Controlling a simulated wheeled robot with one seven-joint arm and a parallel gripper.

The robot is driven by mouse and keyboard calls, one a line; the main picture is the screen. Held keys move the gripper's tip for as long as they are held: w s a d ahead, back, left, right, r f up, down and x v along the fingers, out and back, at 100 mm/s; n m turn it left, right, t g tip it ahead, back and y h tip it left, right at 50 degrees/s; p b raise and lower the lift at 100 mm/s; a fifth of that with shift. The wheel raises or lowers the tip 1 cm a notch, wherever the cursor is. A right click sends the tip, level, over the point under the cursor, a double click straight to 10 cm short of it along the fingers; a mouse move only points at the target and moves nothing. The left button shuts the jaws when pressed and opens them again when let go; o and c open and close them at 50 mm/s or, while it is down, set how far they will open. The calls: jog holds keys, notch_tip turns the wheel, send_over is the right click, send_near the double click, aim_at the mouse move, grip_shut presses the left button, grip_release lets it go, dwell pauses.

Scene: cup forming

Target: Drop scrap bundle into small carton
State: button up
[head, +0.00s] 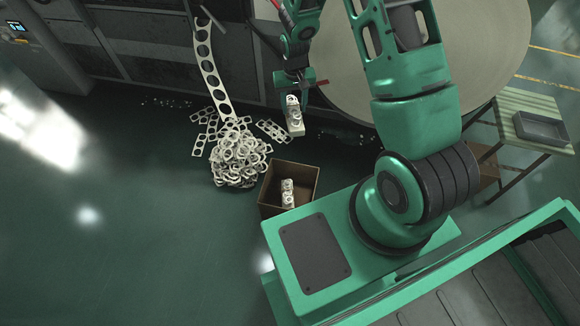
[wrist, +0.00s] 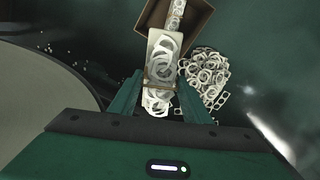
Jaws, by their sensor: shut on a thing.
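My gripper (head: 293,86) is shut on a pale scrap bundle (head: 294,118) of punched metal pieces and holds it above the floor. In the wrist view the bundle (wrist: 161,70) hangs between the two green fingers, with a thin band around it. The small brown carton (head: 268,192) stands open on the floor, lower and slightly left of the held bundle in the head view. In the wrist view the carton (wrist: 200,24) is at the top, partly covered by the held bundle.
A heap of loose scrap rings (head: 238,160) lies left of the carton, under a hanging punched strip (head: 208,65). Flat scrap pieces lie around it. A large round beige disc (head: 480,50) is behind my arm. A slatted table (head: 510,105) with a grey tray (head: 541,130) stands at right. Floor at left is clear.

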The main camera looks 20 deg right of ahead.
jog(key=s+a+f+m, duration=0.1)
jog(key=s+f+m, duration=0.1)
jog(key=f, duration=0.7)
jog(key=s+a+f+m, duration=0.1)
jog(key=s+f, duration=0.3)
jog(key=f, duration=0.6)
jog(key=s+a+f+m, duration=0.2)
jog(key=s+f, duration=0.2)
jog(key=f, duration=0.6)
jog(key=shift+f+m, duration=0.25)
jog(key=shift+m, duration=0.15)
jog(key=shift+a, duration=0.1)
jog(key=o, duration=1.2)
